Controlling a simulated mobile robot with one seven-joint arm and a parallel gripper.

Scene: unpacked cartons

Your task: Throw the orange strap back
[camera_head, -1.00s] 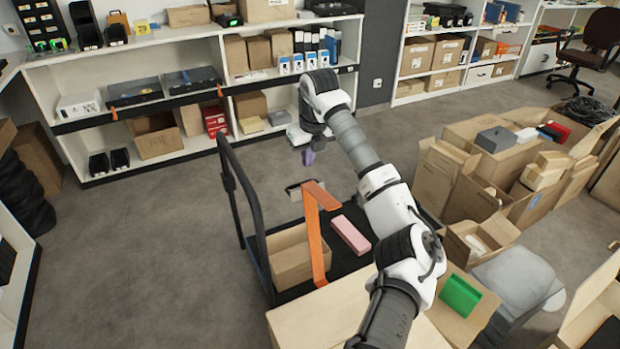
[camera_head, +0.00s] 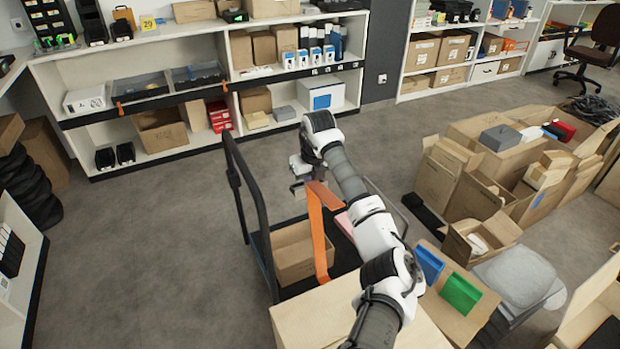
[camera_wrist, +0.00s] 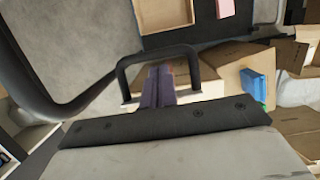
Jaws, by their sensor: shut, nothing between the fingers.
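The orange strap (camera_head: 318,240) is a bent, stiff-looking band. Its upper part lies toward my forearm and its long leg hangs down beside the open carton on the cart. My gripper (camera_head: 299,188) is just beyond and left of the strap's top bend. I cannot tell whether it touches the strap. In the wrist view the purple fingers (camera_wrist: 158,88) are together with nothing held between them. A reddish patch shows right behind the fingertips; I cannot tell if it is the strap.
A black cart with a tall handle (camera_head: 240,190) carries an open carton (camera_head: 297,262). A pink block (camera_wrist: 225,7) is partly hidden by my arm. Cartons crowd the right; the left floor is clear.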

